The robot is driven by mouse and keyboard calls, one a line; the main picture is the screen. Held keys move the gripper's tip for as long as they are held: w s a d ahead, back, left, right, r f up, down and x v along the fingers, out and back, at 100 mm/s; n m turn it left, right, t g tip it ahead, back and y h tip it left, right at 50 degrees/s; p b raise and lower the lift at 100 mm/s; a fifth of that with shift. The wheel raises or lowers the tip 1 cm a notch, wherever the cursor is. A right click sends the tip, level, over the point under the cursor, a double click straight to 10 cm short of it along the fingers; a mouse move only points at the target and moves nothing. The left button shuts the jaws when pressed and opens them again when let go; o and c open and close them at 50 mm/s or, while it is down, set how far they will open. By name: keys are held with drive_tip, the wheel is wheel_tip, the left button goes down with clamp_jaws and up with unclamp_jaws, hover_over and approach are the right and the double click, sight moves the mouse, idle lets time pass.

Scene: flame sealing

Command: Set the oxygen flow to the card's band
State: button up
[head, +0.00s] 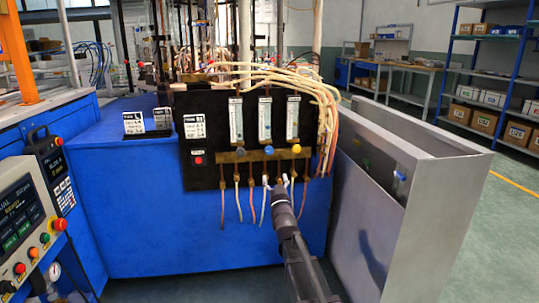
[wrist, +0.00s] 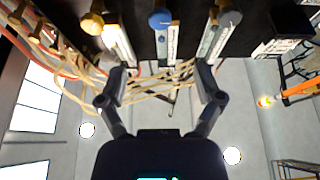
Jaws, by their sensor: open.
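The black flow panel (head: 212,160) carries three upright flow tubes with a grey knob (head: 241,152), a blue knob (head: 269,150) and a yellow knob (head: 296,149) below them. Which is oxygen cannot be read. A white card (head: 194,127) is on the panel's left part; two more cards (head: 135,122) (head: 162,118) stand left of it, text too small to read. My gripper (head: 282,188) is low in front of the panel, below the knobs. In the wrist view my gripper (wrist: 162,80) is open and empty, with the blue knob (wrist: 160,18) beyond its fingers, roughly centred between them.
Pale hoses (head: 290,78) loop over the panel's top and right side; thin tubes hang below it. A red button (head: 198,160) is on its left part. A grey metal-walled enclosure (head: 430,200) stands close on the right. A control console (head: 25,220) is at left.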

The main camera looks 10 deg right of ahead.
sight(269, 152)
idle(0.4)
drive_tip(key=p+x, duration=0.5)
drive_tip(key=x, duration=0.8)
drive_tip(key=shift+w+r, duration=0.2)
drive_tip(key=shift+w, duration=0.1)
drive_tip(key=c, duration=1.2)
